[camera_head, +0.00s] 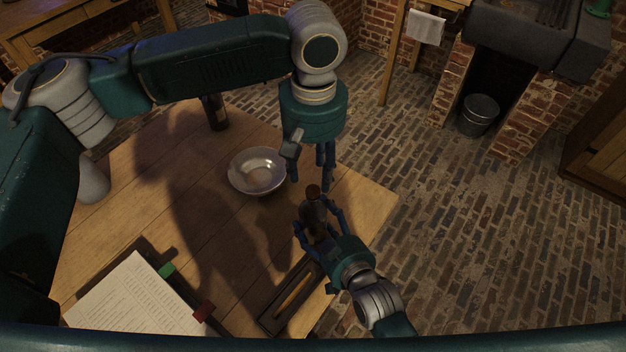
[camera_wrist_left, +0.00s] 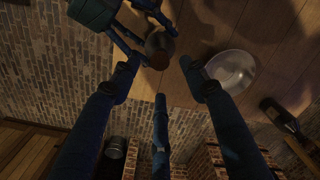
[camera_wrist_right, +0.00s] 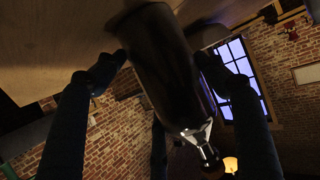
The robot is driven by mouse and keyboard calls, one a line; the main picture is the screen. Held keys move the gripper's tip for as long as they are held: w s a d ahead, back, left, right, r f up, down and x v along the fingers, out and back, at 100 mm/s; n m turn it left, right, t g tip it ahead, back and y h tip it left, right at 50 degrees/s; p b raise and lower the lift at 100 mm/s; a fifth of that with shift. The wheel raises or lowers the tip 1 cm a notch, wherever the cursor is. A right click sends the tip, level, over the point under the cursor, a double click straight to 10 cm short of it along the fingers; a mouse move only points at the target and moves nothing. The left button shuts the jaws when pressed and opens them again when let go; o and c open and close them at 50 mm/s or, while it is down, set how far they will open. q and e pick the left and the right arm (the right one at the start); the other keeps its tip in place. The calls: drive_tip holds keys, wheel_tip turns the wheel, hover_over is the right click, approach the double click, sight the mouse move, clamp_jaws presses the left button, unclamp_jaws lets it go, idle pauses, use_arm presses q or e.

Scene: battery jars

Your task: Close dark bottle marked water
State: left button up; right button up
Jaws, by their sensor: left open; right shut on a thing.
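A dark bottle (camera_head: 314,213) stands near the table's right corner, with a brown stopper (camera_head: 313,190) at its top. The stopper also shows from above in the left wrist view (camera_wrist_left: 160,49). My right gripper (camera_head: 318,216) is shut on the bottle's body; the right wrist view shows the dark glass (camera_wrist_right: 158,60) between its fingers. My left gripper (camera_head: 309,180) is open just above the stopper, its fingers pointing down and apart. I cannot tell how deep the stopper sits. No marking on this bottle is readable.
A second dark bottle (camera_head: 216,113) with a label stands at the table's back. A metal bowl (camera_head: 243,184) is left of the held bottle. An open book (camera_head: 130,298) and a narrow tray (camera_head: 270,322) lie in front. The table's right edge is close.

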use_arm(q)
wheel_tip(320, 180, up, 6)
drive_tip(key=shift+r, duration=0.15)
use_arm(e)
drive_tip(key=shift+f, duration=0.1)
drive_tip(key=o, duration=1.8)
drive_tip(key=shift+c, duration=0.2)
drive_tip(key=shift+s+d, duration=0.1)
drive_tip(key=v, duration=1.2)
